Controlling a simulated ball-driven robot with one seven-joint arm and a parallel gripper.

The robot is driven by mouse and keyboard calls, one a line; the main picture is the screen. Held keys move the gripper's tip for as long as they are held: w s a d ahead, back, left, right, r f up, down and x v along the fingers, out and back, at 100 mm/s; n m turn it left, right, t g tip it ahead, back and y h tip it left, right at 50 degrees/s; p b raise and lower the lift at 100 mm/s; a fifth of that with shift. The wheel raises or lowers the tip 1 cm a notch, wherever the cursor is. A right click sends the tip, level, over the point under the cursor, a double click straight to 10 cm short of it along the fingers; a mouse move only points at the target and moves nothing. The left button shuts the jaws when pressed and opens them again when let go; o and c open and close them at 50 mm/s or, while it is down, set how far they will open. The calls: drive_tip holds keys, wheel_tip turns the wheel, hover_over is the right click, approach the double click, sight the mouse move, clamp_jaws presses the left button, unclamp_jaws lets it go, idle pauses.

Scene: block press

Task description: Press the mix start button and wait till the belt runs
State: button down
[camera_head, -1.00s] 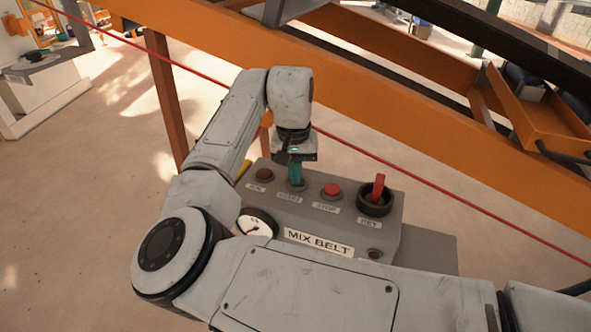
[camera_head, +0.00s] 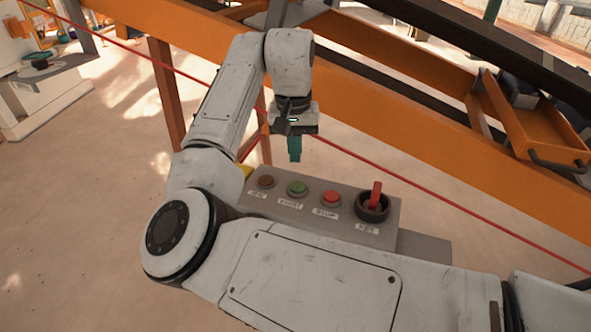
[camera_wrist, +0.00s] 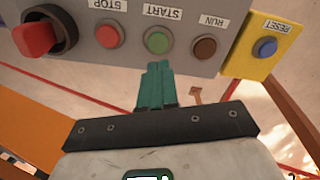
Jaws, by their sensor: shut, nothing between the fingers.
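The green start button (camera_head: 297,188) sits on the grey mix belt panel (camera_head: 330,225), between the brown run button (camera_head: 265,181) and the red stop button (camera_head: 331,197). In the wrist view the start button (camera_wrist: 158,42) lies just beyond my fingertips, with its START label beside it. My gripper (camera_head: 295,158) has teal fingers, shut and empty, pointing down. It hangs above the start button, apart from it. The run button (camera_wrist: 204,47) looks dark and unlit. The belt's motion cannot be told.
A red key switch (camera_head: 374,200) stands at the panel's right end. A yellow box with a blue reset button (camera_wrist: 265,47) is beside the panel. A red cord (camera_head: 375,164) and an orange frame (camera_head: 400,95) run close behind my gripper.

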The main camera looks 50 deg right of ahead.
drive_tip(key=shift+a+r, duration=0.15)
drive_tip(key=shift+r, duration=2.2)
